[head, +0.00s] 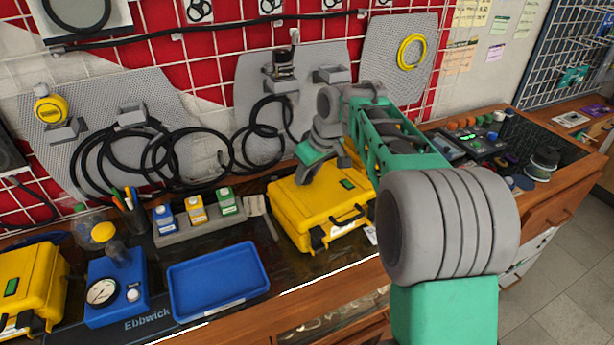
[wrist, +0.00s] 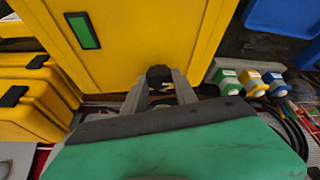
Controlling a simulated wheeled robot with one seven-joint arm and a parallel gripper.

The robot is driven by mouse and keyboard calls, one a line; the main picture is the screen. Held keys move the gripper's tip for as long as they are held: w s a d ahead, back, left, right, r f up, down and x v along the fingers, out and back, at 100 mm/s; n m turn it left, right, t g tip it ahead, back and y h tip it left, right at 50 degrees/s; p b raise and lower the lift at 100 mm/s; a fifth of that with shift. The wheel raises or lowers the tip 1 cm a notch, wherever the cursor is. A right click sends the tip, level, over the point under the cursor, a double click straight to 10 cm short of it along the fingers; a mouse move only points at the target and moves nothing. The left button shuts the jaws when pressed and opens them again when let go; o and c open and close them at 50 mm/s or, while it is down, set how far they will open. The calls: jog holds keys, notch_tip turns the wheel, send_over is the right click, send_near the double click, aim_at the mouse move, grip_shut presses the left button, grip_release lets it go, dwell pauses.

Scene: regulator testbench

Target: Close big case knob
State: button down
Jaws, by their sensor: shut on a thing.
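The big yellow case (head: 325,208) stands closed on the bench in the head view, with a dark handle on its front and a green label on top. My gripper (head: 306,180) reaches down to its back left edge. In the wrist view the yellow case top (wrist: 150,35) fills the upper middle. There my gripper (wrist: 160,84) is shut on a small black knob (wrist: 158,73) at the case's edge. The fingers cover part of the knob, and its turn angle cannot be told. The knob is hidden in the head view.
A blue tray (head: 218,279) and a blue gauge box (head: 117,290) stand left of the case. A rack with small bottles (head: 198,220) is close by on the left. Another yellow case (head: 32,285) is at far left. Black hoses (head: 130,155) hang behind.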

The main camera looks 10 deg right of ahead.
jog(key=m+b, duration=0.1)
jog(key=m+h+b, duration=0.1)
jog(key=m, duration=0.1)
jog(key=shift+s+a+f+t+h, duration=0.1)
jog(key=shift+a+f+t+h, duration=0.1)
jog(key=shift+t+h, duration=0.1)
jog(key=m, duration=0.1)
jog(key=m+h, duration=0.1)
jog(key=m, duration=0.1)
jog(key=shift+a+r+m+h, duration=0.15)
jog(key=shift+r+m+h, duration=0.15)
jog(key=shift+m, duration=0.1)
jog(key=m+h+p, duration=0.1)
jog(key=m+p, duration=0.1)
jog(key=m+h+p, duration=0.1)
jog(key=m+p, duration=0.1)
jog(key=m, duration=0.1)
jog(key=shift+a+r+g, duration=0.1)
jog(key=shift+a+g, duration=0.05)
jog(key=shift+g, duration=0.25)
jog(key=m+h+p, duration=0.1)
jog(key=m+p, duration=0.1)
jog(key=m, duration=0.1)
jog(key=shift+g, duration=0.4)
jog(key=shift+w+m+h+p, duration=0.2)
jog(key=shift+m+h+p, duration=0.25)
jog(key=shift+p, duration=0.2)
jog(key=shift+f+m, duration=0.25)
jog(key=c, duration=1)
grip_release()
